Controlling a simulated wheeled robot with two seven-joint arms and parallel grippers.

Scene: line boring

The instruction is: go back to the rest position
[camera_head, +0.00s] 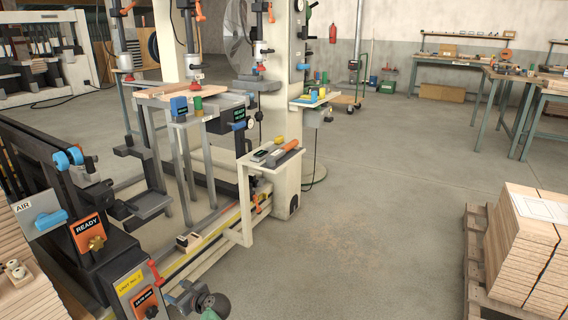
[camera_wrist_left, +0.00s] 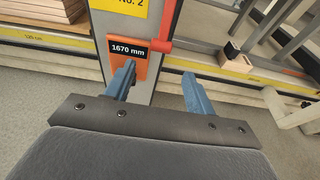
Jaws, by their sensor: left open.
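My left gripper (camera_head: 180,296) shows at the bottom of the head view, close to the lower front panel of the machine. In the left wrist view its two blue-grey fingers (camera_wrist_left: 160,90) are spread apart with nothing between them. An orange plate with a black "1670 mm" label (camera_wrist_left: 126,48) lies beyond the fingers, partly hidden by the left one. The same orange plate shows in the head view (camera_head: 146,301). I cannot tell whether a finger touches the panel. My right gripper is not in view.
The machine frame with a "READY" plate (camera_head: 87,228) and a red handle (camera_head: 154,272) stands close by. A small side shelf (camera_head: 257,162) holds tools. A pallet of stacked boards (camera_head: 527,250) is at the right. The floor (camera_head: 375,215) between is clear.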

